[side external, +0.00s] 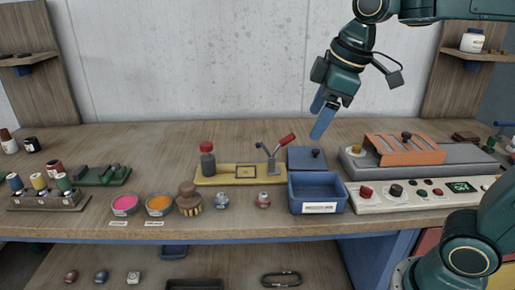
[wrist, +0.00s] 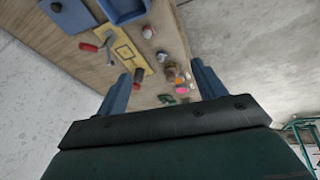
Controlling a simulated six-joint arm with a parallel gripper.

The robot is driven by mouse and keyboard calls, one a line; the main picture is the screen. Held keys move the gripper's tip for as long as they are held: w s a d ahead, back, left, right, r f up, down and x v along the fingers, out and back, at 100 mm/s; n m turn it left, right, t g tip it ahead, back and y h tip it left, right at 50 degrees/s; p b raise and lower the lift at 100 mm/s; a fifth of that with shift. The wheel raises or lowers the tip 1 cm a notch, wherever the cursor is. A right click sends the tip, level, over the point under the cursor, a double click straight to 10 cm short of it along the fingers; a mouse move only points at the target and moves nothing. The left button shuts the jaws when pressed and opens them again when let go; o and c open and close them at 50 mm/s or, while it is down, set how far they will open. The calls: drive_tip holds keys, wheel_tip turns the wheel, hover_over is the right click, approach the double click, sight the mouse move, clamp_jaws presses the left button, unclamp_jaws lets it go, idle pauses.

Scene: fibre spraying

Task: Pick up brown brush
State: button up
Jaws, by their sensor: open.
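The brown brush (side external: 188,199) stands on the front part of the wooden bench, bristles down, with a round brown knob on top. It also shows small in the wrist view (wrist: 172,72), between the two blue fingers. My gripper (side external: 321,118) hangs high above the bench, up and to the right of the brush and well apart from it. In the wrist view my gripper (wrist: 163,92) has its blue fingers spread wide with nothing between them.
An orange dish (side external: 159,205) and a pink dish (side external: 125,205) sit left of the brush. A small grey-blue item (side external: 222,200) is close on its right. Behind stands a yellow plate (side external: 241,180) with a red-capped bottle and red-handled lever. A blue bin (side external: 318,192) stands farther right.

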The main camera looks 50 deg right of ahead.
drive_tip(key=w+a+n+g, duration=0.1)
drive_tip(key=w+a+n, duration=0.3)
drive_tip(key=w, duration=0.6)
drive_tip(key=n+g, duration=0.3)
drive_tip(key=n, duration=1.1)
hover_over(189, 195)
drive_tip(key=w+d, duration=0.1)
drive_tip(key=w, duration=0.1)
wheel_tip(189, 195, down, 14)
drive_tip(key=shift+d+f, duration=0.1)
drive_tip(key=shift+f, duration=0.05)
drive_tip(key=shift+f, duration=0.1)
drive_tip(key=shift+f, duration=4.2)
drive_tip(key=shift+f, duration=2.6)
